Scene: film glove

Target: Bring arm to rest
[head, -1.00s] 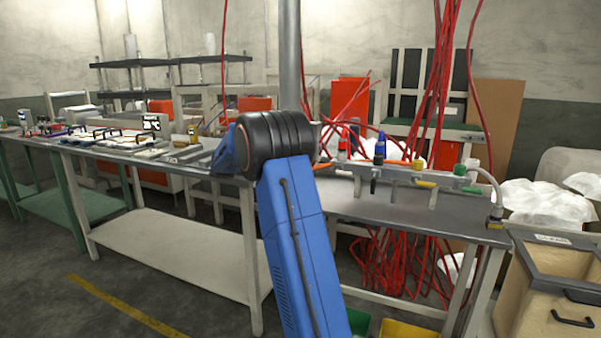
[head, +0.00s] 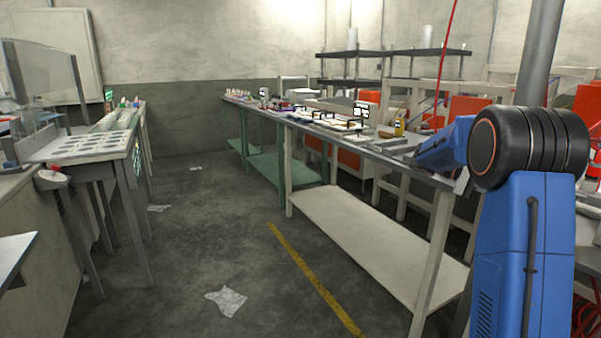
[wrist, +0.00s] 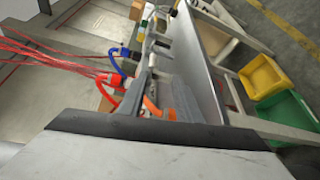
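My blue arm (head: 520,250) stands at the right of the head view, bent at a black joint (head: 530,145). A further blue link (head: 447,146) reaches left beyond that joint, over the long workbench (head: 400,158). My gripper does not show in the head view. In the wrist view, my gripper (wrist: 158,82) shows two grey fingers apart, with nothing held between them. An orange hose (wrist: 151,107) shows beyond the gap. Red cables (wrist: 60,57) and blue and red connectors (wrist: 119,66) lie beyond the fingers on the left.
Yellow (wrist: 262,76) and green (wrist: 287,118) bins stand below the bench at the wrist view's right. In the head view, a table with a holed top (head: 85,147) stands left. The floor between has a yellow line (head: 315,280) and paper scraps (head: 227,300).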

